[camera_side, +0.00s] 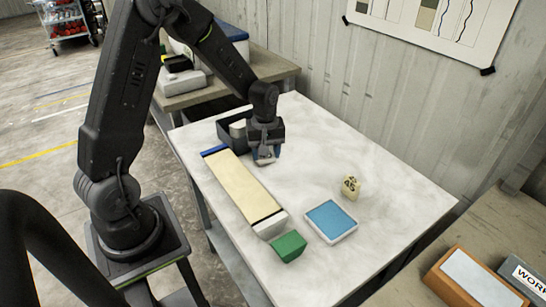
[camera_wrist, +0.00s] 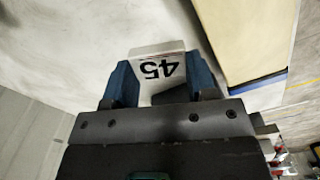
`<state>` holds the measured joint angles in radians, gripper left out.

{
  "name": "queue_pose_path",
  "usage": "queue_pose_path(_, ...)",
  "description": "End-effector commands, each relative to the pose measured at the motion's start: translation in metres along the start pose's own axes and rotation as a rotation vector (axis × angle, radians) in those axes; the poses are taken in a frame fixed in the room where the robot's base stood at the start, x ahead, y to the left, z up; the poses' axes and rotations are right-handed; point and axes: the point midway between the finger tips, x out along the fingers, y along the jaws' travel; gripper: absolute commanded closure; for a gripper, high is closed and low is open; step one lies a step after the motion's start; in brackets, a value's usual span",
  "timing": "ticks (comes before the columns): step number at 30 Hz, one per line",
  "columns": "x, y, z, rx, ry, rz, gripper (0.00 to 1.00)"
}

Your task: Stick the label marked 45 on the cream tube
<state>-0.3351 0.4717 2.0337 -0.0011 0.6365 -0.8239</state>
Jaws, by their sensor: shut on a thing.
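My gripper (camera_side: 266,155) is shut on a whitish label piece (camera_wrist: 157,66) between its blue fingers. The wrist view shows the black number 45 upside down on it. In the side view the held piece is small and partly hidden, just above the table beside the tube. The cream tube (camera_side: 240,187) is a long, boxy piece lying on the table, with a blue far end and a black band near its whitish near end. Part of the tube also shows at the upper right of the wrist view (camera_wrist: 250,40). I see no label on its visible top.
A dark tray (camera_side: 224,135) with a pale thing inside stands behind the tube. A green block (camera_side: 288,246) lies at its near end. A blue pad in a white frame (camera_side: 330,219) and a small yellowish block with black marks (camera_side: 350,187) lie to the right.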

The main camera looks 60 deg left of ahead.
Motion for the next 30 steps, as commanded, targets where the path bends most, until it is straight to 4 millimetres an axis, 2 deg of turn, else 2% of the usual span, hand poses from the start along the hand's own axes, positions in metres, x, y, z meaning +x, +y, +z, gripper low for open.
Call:
queue_pose_path(9, -0.029, -0.042, 0.022, 0.617, 0.002, 0.001, 0.67)
queue_pose_path(15, -0.040, -0.064, 0.035, 0.944, 0.002, 0.000, 0.67)
queue_pose_path(21, -0.045, -0.075, 0.042, 1.124, 0.000, -0.001, 0.67)
queue_pose_path(26, -0.042, -0.077, 0.044, 1.162, -0.001, -0.001, 0.67)
queue_pose_path(30, -0.033, -0.077, 0.044, 1.163, -0.003, -0.001, 0.67)
